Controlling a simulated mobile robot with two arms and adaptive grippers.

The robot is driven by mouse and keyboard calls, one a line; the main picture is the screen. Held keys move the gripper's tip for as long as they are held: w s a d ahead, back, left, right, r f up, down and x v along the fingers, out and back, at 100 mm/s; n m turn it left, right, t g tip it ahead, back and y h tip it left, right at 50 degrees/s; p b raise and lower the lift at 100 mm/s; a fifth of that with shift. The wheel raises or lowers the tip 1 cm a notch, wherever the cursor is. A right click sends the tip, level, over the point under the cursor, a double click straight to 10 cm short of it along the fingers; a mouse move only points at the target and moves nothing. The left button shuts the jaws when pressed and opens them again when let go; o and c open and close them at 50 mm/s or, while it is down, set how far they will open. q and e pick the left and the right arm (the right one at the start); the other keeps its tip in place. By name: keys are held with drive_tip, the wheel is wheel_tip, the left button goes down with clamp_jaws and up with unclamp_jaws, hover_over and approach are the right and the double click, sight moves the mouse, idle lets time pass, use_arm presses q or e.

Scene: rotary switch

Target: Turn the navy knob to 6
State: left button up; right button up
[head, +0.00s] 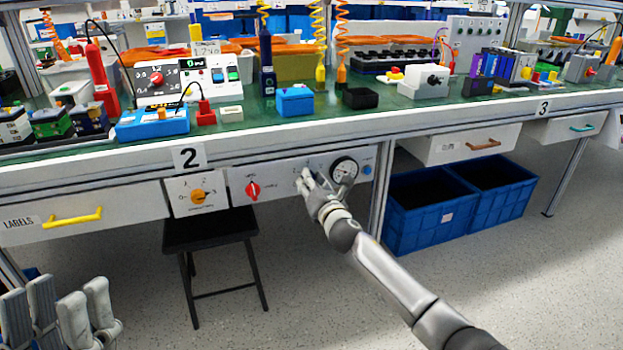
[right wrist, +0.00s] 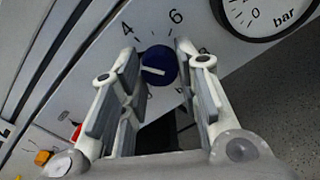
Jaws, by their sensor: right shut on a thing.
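The navy knob (right wrist: 158,66) shows in the right wrist view, on a pale panel with a printed dial around it. The 4 (right wrist: 126,29) and the 6 (right wrist: 176,16) are readable. The knob's white line runs toward its left side, below the direction of the 4, and not at the 6. My right gripper (right wrist: 156,66) has its fingers on both sides of the knob and is shut on it. In the head view my right gripper (head: 306,180) covers the knob. My left gripper (head: 64,290) is open and empty at the lower left.
A pressure gauge (head: 344,171) sits right beside my right gripper. On the left are a red knob (head: 253,190) and an orange knob (head: 198,196). A black stool (head: 210,231) stands below the panel. Blue crates (head: 425,215) are to the right. The floor in front is free.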

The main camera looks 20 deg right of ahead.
use_arm(q)
drive_tip(key=w+f+g+y+p, duration=0.4)
drive_tip(key=w+f+g, duration=0.7)
drive_tip(key=f, duration=0.3)
wheel_tip(320, 180, down, 7)
drive_tip(key=s+g+y+p, duration=0.1)
drive_tip(key=g, duration=0.3)
drive_tip(key=shift+s+a, duration=0.25)
drive_tip(key=shift+s, duration=0.1)
use_arm(e)
drive_tip(key=shift+m, duration=9)
drive_tip(key=o, duration=1)
drive_tip(key=shift+r, duration=0.1)
use_arm(q)
drive_tip(key=shift+p, duration=0.3)
use_arm(e)
drive_tip(key=s, duration=1.2)
drive_tip(key=shift+d, duration=0.15)
